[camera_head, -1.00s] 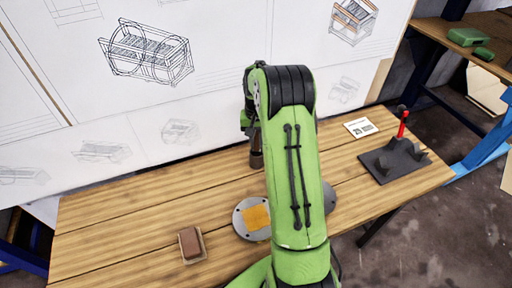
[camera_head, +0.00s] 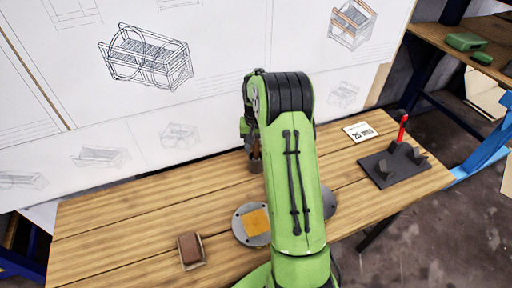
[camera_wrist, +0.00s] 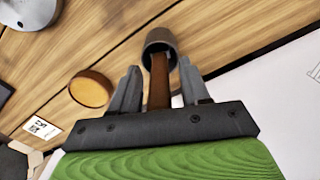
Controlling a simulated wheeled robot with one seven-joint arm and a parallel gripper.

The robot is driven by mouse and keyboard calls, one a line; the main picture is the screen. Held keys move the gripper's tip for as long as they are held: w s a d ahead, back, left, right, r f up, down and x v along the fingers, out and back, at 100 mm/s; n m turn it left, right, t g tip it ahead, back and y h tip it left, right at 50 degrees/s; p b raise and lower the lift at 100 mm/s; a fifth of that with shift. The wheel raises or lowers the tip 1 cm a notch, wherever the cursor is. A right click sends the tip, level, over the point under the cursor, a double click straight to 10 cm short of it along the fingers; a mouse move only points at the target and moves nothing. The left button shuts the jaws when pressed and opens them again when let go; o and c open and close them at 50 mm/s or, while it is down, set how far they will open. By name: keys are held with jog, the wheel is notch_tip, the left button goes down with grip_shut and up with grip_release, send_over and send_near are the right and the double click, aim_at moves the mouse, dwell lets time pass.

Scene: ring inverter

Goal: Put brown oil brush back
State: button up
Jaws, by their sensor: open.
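The brown oil brush (camera_wrist: 158,82) shows as a brown handle in the wrist view. One end is in the mouth of a dark grey cup (camera_wrist: 158,42); the end inside is hidden. My gripper (camera_wrist: 158,82) is open, with one finger on each side of the handle and a gap visible on both sides. In the head view my green arm hides most of the gripper. A small brown part of the brush (camera_head: 256,149) and the cup (camera_head: 255,165) show at the arm's left edge, near the back of the table.
On the wooden table (camera_head: 120,215) are a brown block (camera_head: 190,250) at front left, a grey round plate (camera_head: 242,234) with an orange square, a white card (camera_head: 359,131) and a black stand (camera_head: 400,165) with a red handle. A drawing board (camera_head: 230,50) rises behind.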

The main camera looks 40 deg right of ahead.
notch_tip(320, 180, up, 11)
jog(key=p, duration=0.3)
jog(key=shift+r, duration=0.15)
jog(key=s+a+r+n+t+h, duration=0.1)
jog(key=s+a+r+n+t, duration=0.25)
jog(key=s+a+r, duration=0.85)
jog(key=s+a+n+t, duration=0.2)
jog(key=s+a+n, duration=0.2)
jog(key=s+a, duration=0.5)
jog(key=s, duration=0.4)
jog(key=shift+f+y, duration=0.25)
jog(key=shift+y, duration=0.15)
